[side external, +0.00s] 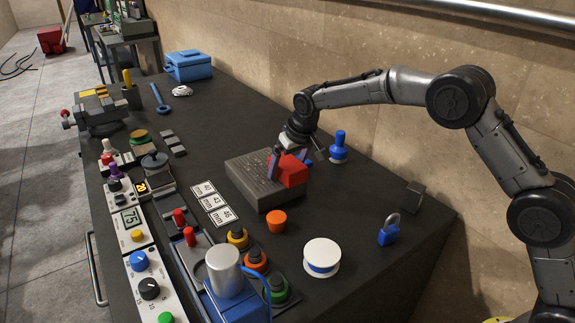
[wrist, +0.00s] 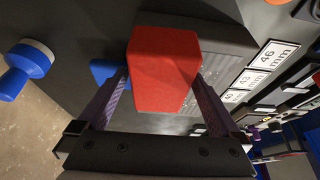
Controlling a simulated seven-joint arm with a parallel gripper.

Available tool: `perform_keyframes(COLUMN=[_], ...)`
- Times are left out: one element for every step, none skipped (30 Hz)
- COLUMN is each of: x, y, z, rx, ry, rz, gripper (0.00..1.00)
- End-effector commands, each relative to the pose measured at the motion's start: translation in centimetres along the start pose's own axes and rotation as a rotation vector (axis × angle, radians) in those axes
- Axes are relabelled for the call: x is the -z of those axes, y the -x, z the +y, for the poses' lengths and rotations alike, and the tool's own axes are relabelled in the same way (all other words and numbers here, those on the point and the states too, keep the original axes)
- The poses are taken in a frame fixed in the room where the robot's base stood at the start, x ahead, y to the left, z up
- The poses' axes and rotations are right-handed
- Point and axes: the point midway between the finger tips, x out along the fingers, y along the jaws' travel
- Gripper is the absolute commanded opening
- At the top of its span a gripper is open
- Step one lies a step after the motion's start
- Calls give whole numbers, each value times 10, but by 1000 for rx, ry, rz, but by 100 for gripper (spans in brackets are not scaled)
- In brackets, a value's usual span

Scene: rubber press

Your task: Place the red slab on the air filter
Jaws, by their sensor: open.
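The red slab (side external: 293,172) is a thick red block at the right end of the top of the grey ribbed block, which looks like the air filter (side external: 245,172). It seems to rest there, but a small gap beneath it cannot be ruled out. In the wrist view the red slab (wrist: 163,70) fills the middle, with the grey block (wrist: 222,38) behind it. My gripper (side external: 284,160) reaches down from the right. Its two purple fingers (wrist: 162,88) stand on either side of the slab, open. The slab hides part of the filter's top.
A blue knobbed stamp (side external: 338,148) stands behind the filter. An orange cup (side external: 276,220), a white-and-blue spool (side external: 321,257) and a blue padlock (side external: 389,231) stand in front and to the right. Number cards (side external: 212,203) lie left of the filter, beside control panels. The wall runs close behind.

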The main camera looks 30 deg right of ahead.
Motion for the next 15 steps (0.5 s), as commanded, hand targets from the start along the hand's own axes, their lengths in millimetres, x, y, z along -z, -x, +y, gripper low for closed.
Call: perform_keyframes(x=[1,2,2,2,2,2,2,2,2,2,2,2,2,2,2], y=[2,5,9,13,18,24,30,36,44,51,58,66,72,78,86], z=[0,0,0,0,0,0,0,0,0,0,0,0,0,0,0], rx=[0,1,1,1,1,1,1,1,1,1,1,1,1,1,1], ry=[0,0,0,0,0,0,0,0,0,0,0,0,0,0,0], rz=[2,2,4,5,5,4,5,6,4,5,5,4,6,5,5], gripper=[100,100,100,100,100,100,100,100,100,100,100,100,100,100,100])
